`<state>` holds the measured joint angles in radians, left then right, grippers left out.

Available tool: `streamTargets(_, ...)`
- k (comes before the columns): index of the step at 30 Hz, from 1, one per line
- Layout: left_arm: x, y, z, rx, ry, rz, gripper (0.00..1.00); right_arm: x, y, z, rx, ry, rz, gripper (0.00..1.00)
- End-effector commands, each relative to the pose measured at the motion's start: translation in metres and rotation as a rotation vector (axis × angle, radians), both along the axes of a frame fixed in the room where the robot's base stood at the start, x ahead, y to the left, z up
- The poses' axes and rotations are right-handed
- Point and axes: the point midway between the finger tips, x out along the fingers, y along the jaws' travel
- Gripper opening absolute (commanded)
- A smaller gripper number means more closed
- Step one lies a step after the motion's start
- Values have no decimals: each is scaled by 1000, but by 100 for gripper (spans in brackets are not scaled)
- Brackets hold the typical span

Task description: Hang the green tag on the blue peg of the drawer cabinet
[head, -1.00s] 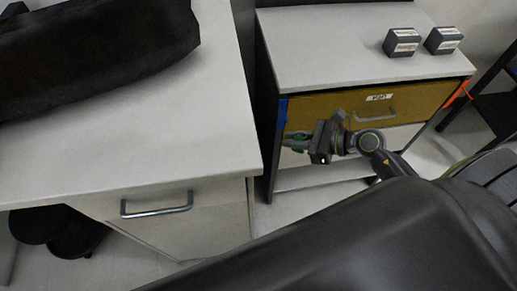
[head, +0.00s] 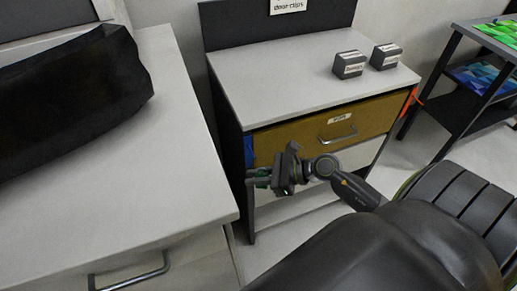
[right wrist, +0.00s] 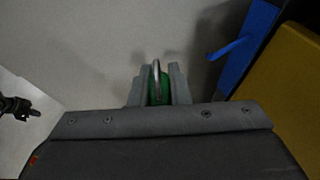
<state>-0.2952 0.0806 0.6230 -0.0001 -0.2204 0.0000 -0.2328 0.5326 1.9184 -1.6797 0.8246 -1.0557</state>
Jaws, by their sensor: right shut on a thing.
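My right gripper (head: 260,179) is shut on the green tag (right wrist: 154,92). The tag shows as a green edge between the two fingers in the right wrist view, with a metal ring standing up from it. The blue peg (right wrist: 228,49) sticks out from a blue strip (right wrist: 249,45) on the cabinet's side edge. The peg is to the right of the tag in that view, apart from it. In the head view the blue strip (head: 249,151) is at the drawer cabinet's (head: 300,70) left front edge, just above my gripper.
A brown-yellow drawer (head: 325,132) with a metal handle is shut in the cabinet. Two grey boxes (head: 349,65) stand on its top. A white desk (head: 170,130) with a black bag (head: 70,85) stands at the left. A dark shelf (head: 465,90) is at the right.

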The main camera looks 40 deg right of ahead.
Motion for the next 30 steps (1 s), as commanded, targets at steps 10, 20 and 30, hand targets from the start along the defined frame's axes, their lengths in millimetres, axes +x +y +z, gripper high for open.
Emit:
streamTargets(10, -1, 0, -6, 0, 0, 0, 0, 21, -5, -2, 0, -3, 0, 0)
streamTargets(20, -6, 0, -10, -1, 8, 2, 0, 41, -10, -3, 0, -1, 0, 0)
streamTargets(30, -6, 0, -20, -1, 9, 2, 0, 59, -14, -8, 0, -2, -1, 0)
